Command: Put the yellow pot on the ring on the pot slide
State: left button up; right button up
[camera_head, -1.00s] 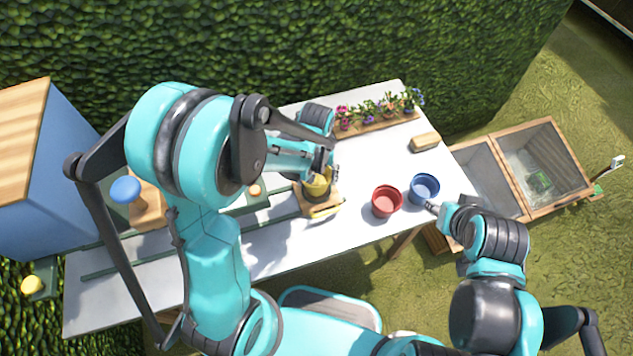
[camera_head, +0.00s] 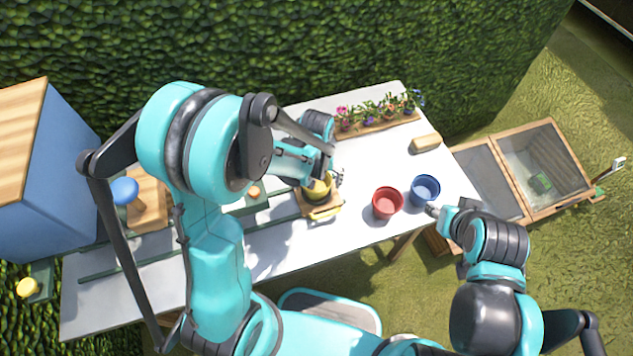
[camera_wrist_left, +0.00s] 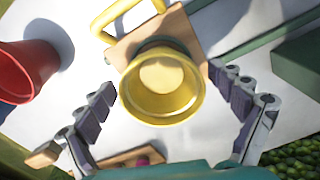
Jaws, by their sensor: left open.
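The yellow pot (camera_head: 318,188) stands upright on the wooden pot slide (camera_head: 322,208), which has a yellow handle at its front. My left gripper (camera_head: 335,176) is just behind the pot. In the left wrist view its fingers (camera_wrist_left: 172,98) are spread wide on both sides of the pot, with gaps and nothing between them held. My right gripper (camera_head: 436,209) is beside the blue pot; its fingers are too small to judge.
A red pot (camera_head: 387,203) and a blue pot (camera_head: 425,190) stand on the white table to the right. A flower rack (camera_head: 378,125) and a tan block (camera_head: 425,143) are farther back. Green rails (camera_head: 135,264) run along the table's left part. A blue box (camera_head: 60,170) stands at left.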

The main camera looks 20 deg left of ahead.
pick_arm(q)
notch_tip(320, 180, up, 11)
jog(key=p, duration=0.3)
notch_tip(320, 180, up, 6)
jog(key=m+t, duration=0.1)
jog(key=t, duration=0.1)
send_over(316, 190)
jog(key=s+a, duration=0.2)
jog(key=s, duration=0.1)
jog(key=s+a+r+m+t, duration=0.2)
jog(key=s+r+t, duration=0.2)
jog(key=s+t, duration=0.1)
jog(key=shift+s+a+r, duration=0.2)
jog(key=shift+s+a, duration=0.2)
jog(key=shift+s, duration=0.3)
jog(key=shift+f, duration=0.1)
notch_tip(316, 190, down, 6)
jog(key=b, duration=0.6)
jog(key=shift+f, duration=0.2)
